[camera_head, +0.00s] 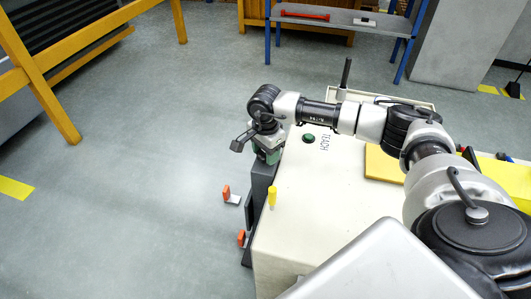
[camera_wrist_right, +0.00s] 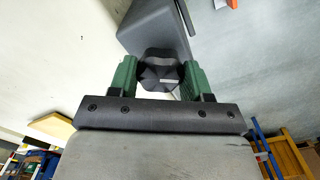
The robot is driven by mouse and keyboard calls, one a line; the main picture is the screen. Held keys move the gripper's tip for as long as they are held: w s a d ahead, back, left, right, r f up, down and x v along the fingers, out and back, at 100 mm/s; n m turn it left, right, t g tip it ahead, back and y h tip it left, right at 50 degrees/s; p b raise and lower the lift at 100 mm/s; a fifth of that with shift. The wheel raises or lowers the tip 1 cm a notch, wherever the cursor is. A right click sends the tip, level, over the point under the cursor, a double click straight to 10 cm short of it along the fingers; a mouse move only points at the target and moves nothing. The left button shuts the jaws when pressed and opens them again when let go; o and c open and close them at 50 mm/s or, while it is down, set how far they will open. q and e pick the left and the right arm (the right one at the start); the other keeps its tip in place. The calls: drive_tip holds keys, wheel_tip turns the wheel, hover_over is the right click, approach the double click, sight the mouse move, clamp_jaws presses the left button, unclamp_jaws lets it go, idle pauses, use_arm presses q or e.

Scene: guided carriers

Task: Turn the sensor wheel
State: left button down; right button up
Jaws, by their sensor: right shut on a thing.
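The sensor wheel (camera_wrist_right: 158,73) is a black faceted knob in the right wrist view. It sits between the two green fingers of my right gripper (camera_wrist_right: 160,78), which is shut on it. Behind it is a dark grey housing (camera_wrist_right: 154,28). In the head view my right gripper (camera_head: 268,154) points down at the left edge of a cream cabinet (camera_head: 315,195), over a dark grey upright part (camera_head: 261,180). The wheel is hidden by the gripper there. My left gripper is not in view.
The cabinet top bears a green button (camera_head: 308,139) beside the word TEACH, a yellow peg (camera_head: 272,195) and a yellow board (camera_head: 382,165). Orange-tipped brackets (camera_head: 227,192) stick out at its left. A blue shelf (camera_head: 340,20) stands behind. Floor on the left is free up to a yellow rail (camera_head: 45,85).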

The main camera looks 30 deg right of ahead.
drive_tip(key=n+b, duration=0.1)
drive_tip(key=n, duration=0.4)
drive_tip(key=shift+n, duration=0.7)
drive_tip(key=n+b, duration=0.1)
drive_tip(key=n, duration=0.3)
drive_tip(key=shift+n, duration=0.3)
drive_tip(key=n+b, duration=0.1)
drive_tip(key=n, duration=0.3)
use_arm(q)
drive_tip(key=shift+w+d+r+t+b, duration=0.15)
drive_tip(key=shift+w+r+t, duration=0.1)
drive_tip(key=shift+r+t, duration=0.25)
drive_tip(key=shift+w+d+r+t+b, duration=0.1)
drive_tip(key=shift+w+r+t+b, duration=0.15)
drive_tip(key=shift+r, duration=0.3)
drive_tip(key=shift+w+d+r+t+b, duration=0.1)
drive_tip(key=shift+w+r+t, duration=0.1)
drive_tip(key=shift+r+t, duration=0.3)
use_arm(e)
drive_tip(key=shift+n, duration=1.7)
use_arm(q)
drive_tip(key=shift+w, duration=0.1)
use_arm(e)
drive_tip(key=shift+r, duration=0.1)
drive_tip(key=o, duration=0.9)
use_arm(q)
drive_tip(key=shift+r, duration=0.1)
